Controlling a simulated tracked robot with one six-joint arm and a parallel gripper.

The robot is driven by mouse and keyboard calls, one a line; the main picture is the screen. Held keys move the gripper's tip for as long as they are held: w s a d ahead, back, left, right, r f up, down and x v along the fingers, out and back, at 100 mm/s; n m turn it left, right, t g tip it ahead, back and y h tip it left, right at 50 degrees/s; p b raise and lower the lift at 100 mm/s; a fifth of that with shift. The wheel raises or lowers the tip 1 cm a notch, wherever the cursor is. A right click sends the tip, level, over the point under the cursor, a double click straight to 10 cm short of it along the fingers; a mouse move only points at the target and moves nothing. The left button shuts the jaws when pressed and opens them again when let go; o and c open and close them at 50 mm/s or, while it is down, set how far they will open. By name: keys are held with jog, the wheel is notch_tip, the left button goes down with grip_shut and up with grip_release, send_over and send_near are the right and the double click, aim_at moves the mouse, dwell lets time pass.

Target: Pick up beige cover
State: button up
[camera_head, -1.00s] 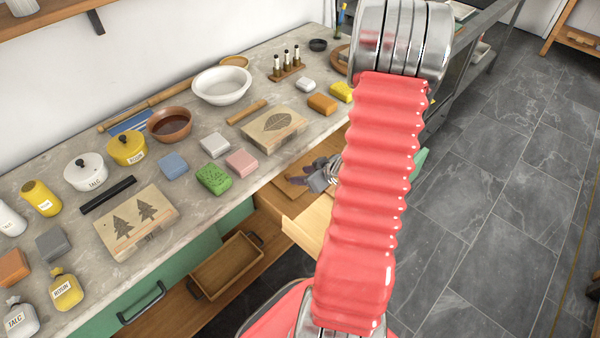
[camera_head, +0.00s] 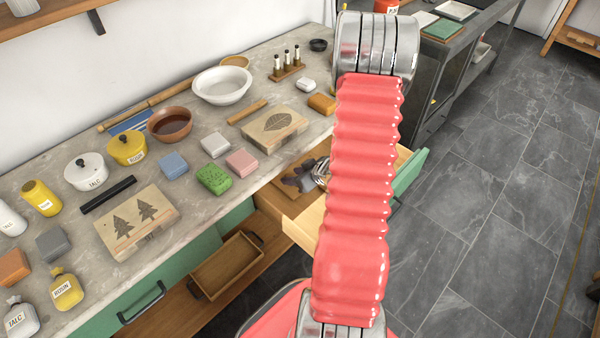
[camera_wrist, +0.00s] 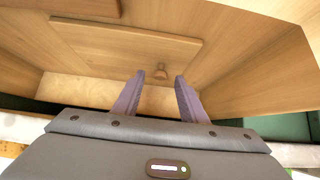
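In the head view my gripper (camera_head: 308,178) shows partly over the drawer (camera_head: 305,222), beside my red arm, which hides much of the drawer.
Another wooden piece (camera_wrist: 75,5) shows at the wrist view's top left. The drawer walls stand close around. The stone worktop (camera_head: 205,230) beside the drawer holds pots, blocks, bottles and a tree-carved block (camera_head: 135,220). An open-topped wooden tray (camera_head: 227,265) is on the shelf below.

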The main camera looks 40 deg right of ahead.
jog(key=shift+x, duration=0.9)
jog(key=shift+c, duration=0.6)
grip_shut()
